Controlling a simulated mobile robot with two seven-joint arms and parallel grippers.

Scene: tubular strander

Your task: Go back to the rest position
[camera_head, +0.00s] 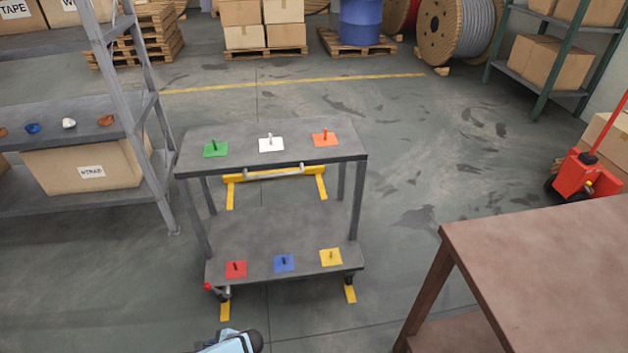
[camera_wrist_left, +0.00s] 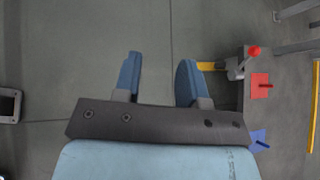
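My left gripper (camera_wrist_left: 160,75) shows in the left wrist view with its two blue fingers apart and nothing between them. Bare floor lies beyond the fingers. In the head view only a light blue and black part of my own arm shows at the bottom edge, and no fingertips are visible there. My right gripper is in neither view. A grey two-level cart (camera_head: 245,170) stands ahead. Its top carries green (camera_head: 216,149), white (camera_head: 271,144) and orange (camera_head: 325,138) plates with pegs. Its lower shelf carries red (camera_head: 236,269), blue (camera_head: 284,263) and yellow (camera_head: 331,257) ones.
A grey shelf rack (camera_head: 130,85) with small coloured pieces and boxes stands at left. A brown table (camera_head: 540,270) fills the lower right. Behind are pallets with boxes, a blue drum (camera_head: 361,22) and a cable reel (camera_head: 460,30). Floor between cart and table is clear.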

